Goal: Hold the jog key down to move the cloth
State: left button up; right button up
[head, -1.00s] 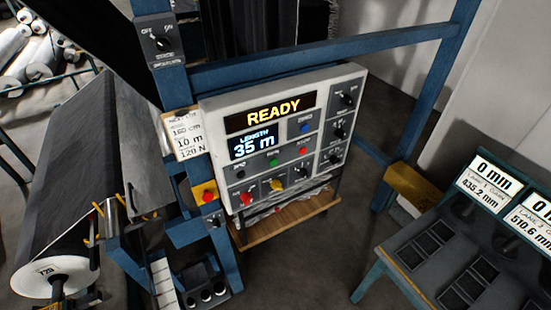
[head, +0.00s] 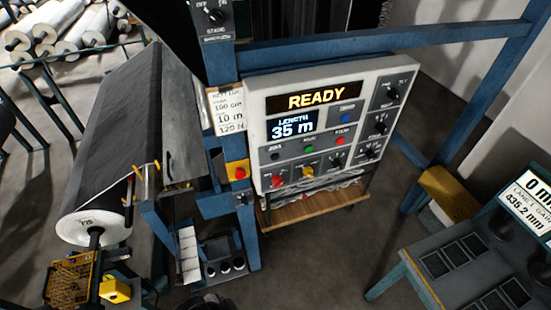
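The control panel (head: 335,69) is a pale box on a blue frame. Its display (head: 316,97) reads READY and its length display (head: 292,129) reads 35 m. Below are a black key (head: 275,156), a green key (head: 309,149) and a red key (head: 340,143) in a row. Their small labels are blurred, so I cannot be sure which is the jog key. A blue key (head: 346,118) sits above them. Dark grey cloth (head: 125,120) runs along the machine at left to a roll (head: 88,226) with a white end. Neither gripper can be made out.
A red button on a yellow plate (head: 239,173) is on the blue post. A wooden shelf (head: 315,209) is under the panel. A gauge desk (head: 470,270) stands at lower right. White rolls (head: 50,30) lie at upper left. Grey floor shows between panel and desk.

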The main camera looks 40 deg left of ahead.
pick_arm(q)
grip_shut()
dwell(0.4)
dwell(1.2)
